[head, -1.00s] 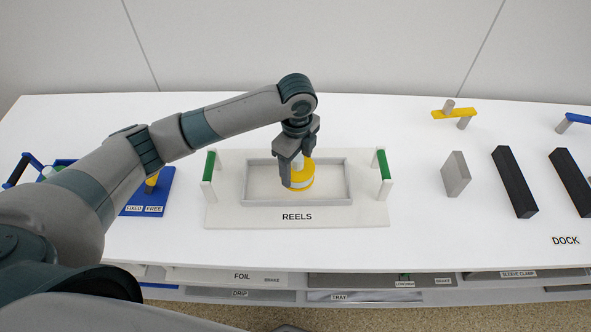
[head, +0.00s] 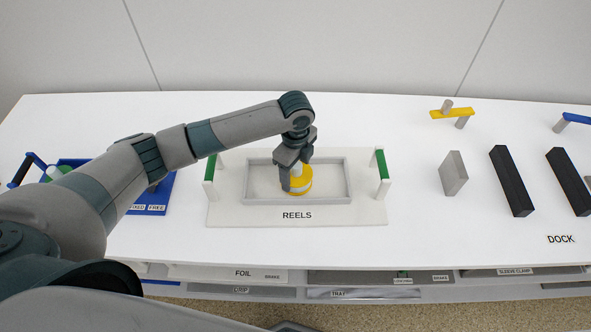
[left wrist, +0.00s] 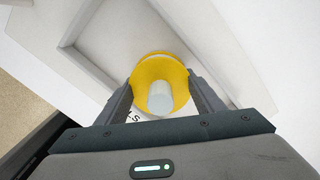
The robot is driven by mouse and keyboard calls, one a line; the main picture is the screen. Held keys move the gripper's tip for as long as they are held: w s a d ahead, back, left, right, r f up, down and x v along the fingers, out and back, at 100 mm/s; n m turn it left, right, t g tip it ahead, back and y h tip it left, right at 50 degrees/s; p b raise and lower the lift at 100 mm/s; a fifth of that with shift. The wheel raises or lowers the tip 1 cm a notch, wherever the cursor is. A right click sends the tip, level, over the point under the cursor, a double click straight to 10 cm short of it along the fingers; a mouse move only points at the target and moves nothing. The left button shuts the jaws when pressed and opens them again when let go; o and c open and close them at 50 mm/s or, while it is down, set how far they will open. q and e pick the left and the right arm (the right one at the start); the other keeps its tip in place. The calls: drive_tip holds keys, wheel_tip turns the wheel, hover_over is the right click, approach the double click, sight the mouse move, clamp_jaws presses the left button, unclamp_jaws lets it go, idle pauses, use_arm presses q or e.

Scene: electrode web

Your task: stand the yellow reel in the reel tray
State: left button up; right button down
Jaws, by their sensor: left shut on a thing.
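The yellow reel (head: 300,187) is upright inside the reel tray (head: 298,201), a shallow grey-rimmed tray on a white base marked REELS. In the left wrist view, the reel (left wrist: 146,70) shows its yellow flange and a pale core post (left wrist: 160,98). My left gripper (head: 296,172) points down over the reel and is shut on it, with a finger on each side. In the left wrist view, the left gripper (left wrist: 158,100) has its fingers at the reel's edges. Whether the reel's underside touches the tray floor is hidden. My right gripper is not in view.
Green-topped handles (head: 382,164) stand at both ends of the tray base. A grey block (head: 453,173) and black bars (head: 511,181) stand to the right. A blue stand (head: 158,198) is partly behind my left arm. White table is clear between tray and grey block.

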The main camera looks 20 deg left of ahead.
use_arm(q)
drive_tip(key=shift+f, duration=0.15)
drive_tip(key=o, duration=1)
wheel_tip(320, 180, up, 11)
drive_tip(key=b, duration=0.3)
drive_tip(key=shift+w+f, duration=0.1)
drive_tip(key=shift+f, duration=0.05)
drive_tip(key=shift+r, duration=0.85)
drive_tip(key=shift+f, duration=0.1)
